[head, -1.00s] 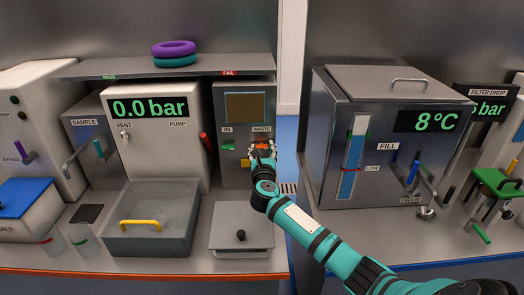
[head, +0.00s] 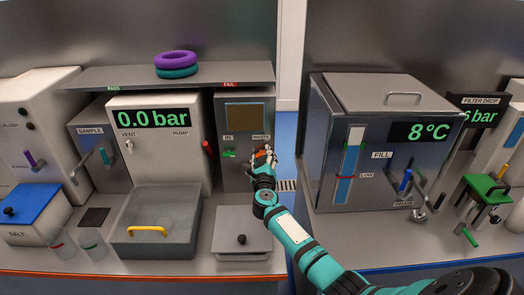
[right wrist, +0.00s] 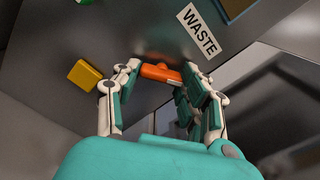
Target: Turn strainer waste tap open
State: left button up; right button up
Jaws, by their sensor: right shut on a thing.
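The strainer's waste tap has an orange handle (head: 261,151) under the WASTE label on the grey strainer unit's front (head: 236,183). In the right wrist view the orange handle (right wrist: 160,73) lies between my fingers, at a slant to the label's line of text. My right gripper (head: 264,155) is shut on this handle; the fingers also show in the right wrist view (right wrist: 158,82). The fingers hide part of the handle in the head view. My left gripper is not in view.
A green tap (head: 229,153) sits left of the waste tap; a yellow block (right wrist: 84,75) shows in the right wrist view. A lidded grey box (head: 242,228) stands below.

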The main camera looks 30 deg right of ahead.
jog(key=shift+s+r+n+p, duration=0.1)
jog(key=shift+n+p, duration=3.2)
jog(key=shift+n, duration=2.5)
jog(key=o, duration=1.2)
jog(key=v, duration=1.2)
jog(key=shift+d, duration=0.1)
